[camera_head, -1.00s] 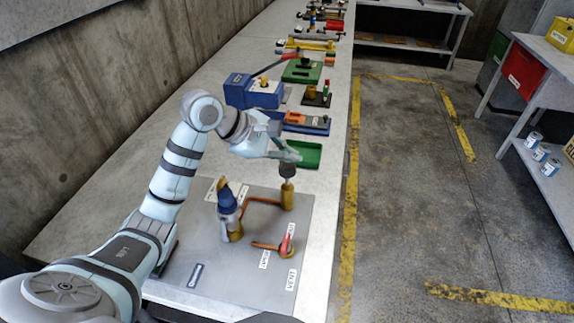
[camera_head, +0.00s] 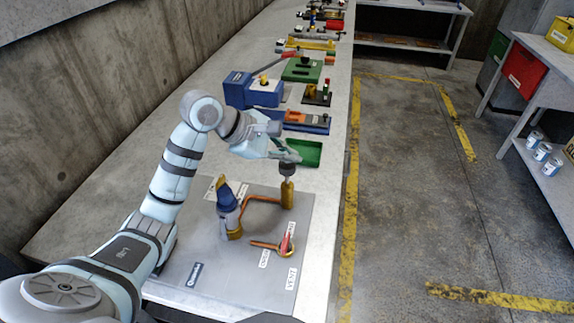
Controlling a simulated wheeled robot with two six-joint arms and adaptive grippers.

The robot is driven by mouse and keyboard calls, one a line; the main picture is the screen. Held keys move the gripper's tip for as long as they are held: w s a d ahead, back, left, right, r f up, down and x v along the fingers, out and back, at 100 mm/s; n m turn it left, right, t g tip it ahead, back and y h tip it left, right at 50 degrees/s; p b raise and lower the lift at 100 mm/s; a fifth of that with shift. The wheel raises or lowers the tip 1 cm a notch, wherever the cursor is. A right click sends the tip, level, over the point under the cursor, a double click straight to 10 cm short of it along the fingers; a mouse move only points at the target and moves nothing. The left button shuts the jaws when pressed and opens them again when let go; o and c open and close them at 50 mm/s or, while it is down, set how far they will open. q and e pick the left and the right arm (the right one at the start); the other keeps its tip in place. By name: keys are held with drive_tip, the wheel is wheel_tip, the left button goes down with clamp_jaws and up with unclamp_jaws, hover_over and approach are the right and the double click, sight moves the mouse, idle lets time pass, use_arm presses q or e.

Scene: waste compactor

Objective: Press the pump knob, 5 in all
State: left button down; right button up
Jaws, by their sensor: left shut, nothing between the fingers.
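The pump is a brass cylinder (camera_head: 287,193) with a dark round knob (camera_head: 287,170) on top, standing on a grey plate (camera_head: 205,253) on the bench. My left gripper (camera_head: 290,157) is shut and empty, its fingertips pointing down right at the top of the knob. Whether they touch it I cannot tell. A copper pipe (camera_head: 262,198) runs from the pump to a blue and silver unit (camera_head: 229,211). A red-handled valve (camera_head: 286,243) sits nearer, beside white labels. My right gripper is not in view.
A green tray (camera_head: 308,153) lies just behind the pump. Blue machines (camera_head: 255,92) and other tools stand farther along the bench. The floor (camera_head: 410,200) to the right is clear, with yellow lines. A side table holds a red bin (camera_head: 526,72).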

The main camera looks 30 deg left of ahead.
sight(288, 166)
use_arm(q)
drive_tip(key=shift+s+f+b, duration=0.1)
drive_tip(key=shift+f+b, duration=1.65)
drive_tip(key=shift+f, duration=0.25)
idle(1.6)
drive_tip(key=shift+r, duration=0.15)
drive_tip(key=shift+w+r+p, duration=0.2)
drive_tip(key=shift+r+p, duration=1.5)
drive_tip(key=shift+r, duration=0.55)
wheel_tip(288, 166, up, 5)
drive_tip(key=p, duration=0.3)
drive_tip(key=shift+p, duration=0.4)
